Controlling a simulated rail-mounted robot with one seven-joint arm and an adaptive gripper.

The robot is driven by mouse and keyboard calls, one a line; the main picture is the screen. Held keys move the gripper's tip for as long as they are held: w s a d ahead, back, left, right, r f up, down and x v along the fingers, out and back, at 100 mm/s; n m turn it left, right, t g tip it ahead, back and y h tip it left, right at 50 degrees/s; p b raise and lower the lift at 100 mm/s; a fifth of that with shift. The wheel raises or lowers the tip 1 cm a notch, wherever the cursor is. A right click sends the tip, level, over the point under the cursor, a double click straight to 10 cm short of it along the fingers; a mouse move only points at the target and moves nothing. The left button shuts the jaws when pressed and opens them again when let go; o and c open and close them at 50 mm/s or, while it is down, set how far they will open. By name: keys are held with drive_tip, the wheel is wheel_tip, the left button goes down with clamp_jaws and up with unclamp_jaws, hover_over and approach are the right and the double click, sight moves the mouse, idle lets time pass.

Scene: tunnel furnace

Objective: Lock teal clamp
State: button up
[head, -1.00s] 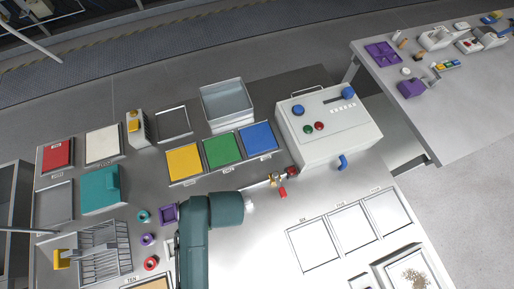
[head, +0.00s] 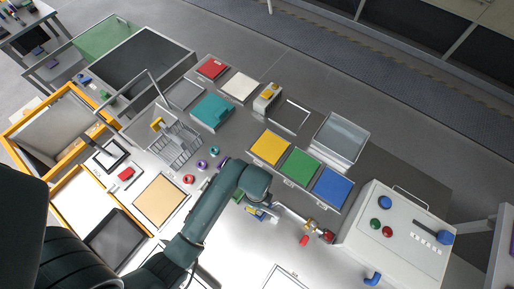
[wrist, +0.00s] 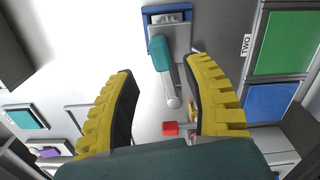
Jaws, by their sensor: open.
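The teal clamp shows in the wrist view as a teal handle (wrist: 160,53) with a grey metal arm ending in a round tip. It is mounted on a plate with a blue edge. My gripper (wrist: 158,70) is open, with its two yellow ribbed fingers spread to either side of the clamp's lower part. The handle lies beyond and between the fingertips. I cannot tell whether either finger touches it. In the head view my arm largely hides the clamp.
A red-handled part (wrist: 171,128) lies close to my right finger. In the head view, yellow (head: 270,147), green (head: 300,165) and blue (head: 331,187) panels lie behind the arm. A white control box (head: 395,235) stands to the right.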

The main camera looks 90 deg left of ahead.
sight(266, 210)
wheel_tip(266, 210, down, 6)
drive_tip(key=shift+r, duration=0.15)
clamp_jaws()
idle(0.3)
